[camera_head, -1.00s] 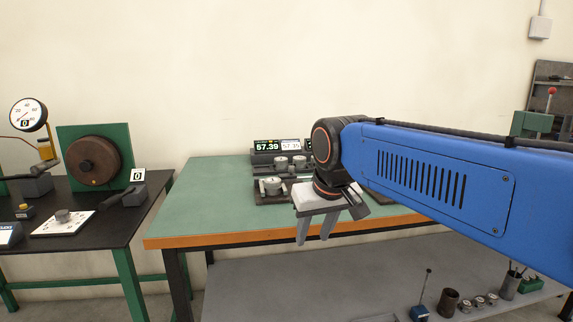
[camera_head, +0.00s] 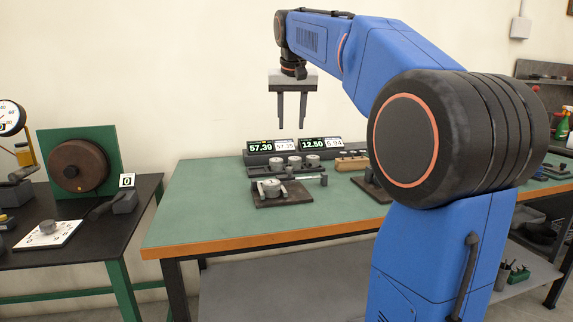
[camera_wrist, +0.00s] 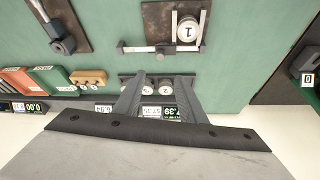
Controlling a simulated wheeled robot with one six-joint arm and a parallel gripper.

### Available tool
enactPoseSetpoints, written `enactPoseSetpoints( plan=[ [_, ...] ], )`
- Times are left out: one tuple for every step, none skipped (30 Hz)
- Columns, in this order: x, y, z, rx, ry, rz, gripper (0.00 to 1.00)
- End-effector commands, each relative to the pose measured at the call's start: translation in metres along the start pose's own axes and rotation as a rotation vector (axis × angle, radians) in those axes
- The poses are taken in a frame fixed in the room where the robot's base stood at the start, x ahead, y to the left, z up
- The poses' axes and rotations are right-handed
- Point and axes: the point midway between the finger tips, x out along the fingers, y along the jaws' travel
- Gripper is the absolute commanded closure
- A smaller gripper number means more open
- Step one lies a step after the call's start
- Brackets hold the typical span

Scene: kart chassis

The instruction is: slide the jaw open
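A dark plate (camera_head: 267,200) on the green bench carries a grey cylinder (camera_head: 271,187) and a thin bar tool like a caliper (camera_head: 306,178). In the wrist view the cylinder (camera_wrist: 187,31) reads "1" and the bar tool (camera_wrist: 155,49) lies beside it, with a small block at each end. I cannot tell which block is the jaw. My gripper (camera_head: 291,127) hangs empty above the back of the bench, fingers pointing down and apart. In the wrist view its fingers (camera_wrist: 162,80) cover part of the row of cylinders and displays.
Two displays (camera_head: 273,146) reading 57.39 and 12.50 stand at the bench's back, behind a rack of cylinders (camera_head: 295,162). A second dark plate (camera_wrist: 60,28) with a fixture is partly hidden by my arm in the head view. The bench's front left (camera_head: 195,218) is clear.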

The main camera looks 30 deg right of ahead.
Motion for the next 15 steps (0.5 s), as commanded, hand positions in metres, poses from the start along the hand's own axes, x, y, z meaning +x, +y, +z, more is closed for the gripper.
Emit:
enactPoseSetpoints(
  plan=[
    [0.001, 0.0, -0.002, 0.002, 0.0, 0.001, 0.63],
    [0.002, 0.0, -0.002, 0.002, -0.001, 0.001, 0.63],
    [0.005, 0.001, -0.002, 0.002, -0.001, 0.001, 0.63],
    [0.008, 0.0, -0.001, 0.002, -0.002, 0.001, 0.63],
    [0.011, 0.0, -0.001, 0.002, -0.002, 0.001, 0.63],
    [0.016, 0.0, -0.001, 0.002, -0.002, 0.001, 0.63],
    [0.02, 0.0, -0.001, 0.002, -0.002, 0.001, 0.63],
    [0.025, 0.0, -0.001, 0.002, -0.003, 0.001, 0.63],
    [0.032, 0.0, -0.001, 0.002, -0.003, 0.001, 0.63],
    [0.037, 0.0, -0.001, 0.002, -0.003, 0.001, 0.63],
    [0.043, 0.0, -0.001, 0.002, -0.004, 0.001, 0.63],
    [0.05, 0.0, -0.001, 0.002, -0.003, 0.001, 0.63],
    [0.055, 0.0, -0.001, 0.002, -0.003, 0.001, 0.63],
    [0.061, 0.0, 0.0, 0.002, -0.004, 0.001, 0.63],
    [0.068, 0.0, -0.001, 0.002, -0.003, 0.001, 0.63]
  ],
)
